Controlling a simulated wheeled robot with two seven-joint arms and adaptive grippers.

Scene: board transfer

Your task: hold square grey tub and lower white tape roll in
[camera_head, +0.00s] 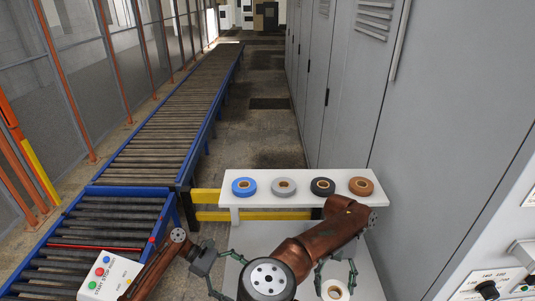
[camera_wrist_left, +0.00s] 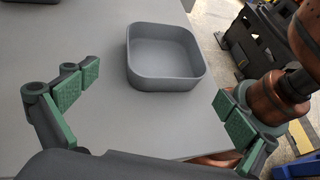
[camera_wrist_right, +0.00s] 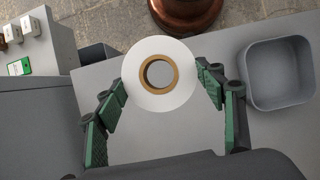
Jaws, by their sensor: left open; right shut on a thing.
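A white tape roll (camera_wrist_right: 137,91) with a brown core is held between the two fingers of my right gripper (camera_wrist_right: 162,88), which is shut on its sides. In the head view the roll (camera_head: 327,288) shows near the bottom edge, in my right gripper (camera_head: 335,275). The square grey tub (camera_wrist_left: 165,80) stands upright and empty on a grey table in the left wrist view. My left gripper (camera_wrist_left: 158,100) is open and apart from the tub, with its fingers either side of the near view. The tub (camera_wrist_right: 280,98) also shows at the right of the right wrist view, beside the roll.
A white shelf (camera_head: 300,200) carries a blue roll (camera_head: 237,188), a grey roll (camera_head: 276,187), a black roll (camera_head: 315,187) and a brown roll (camera_head: 353,187). Another grey container (camera_wrist_right: 98,54) stands left of the held roll. The grey table (camera_wrist_left: 95,130) has bare room.

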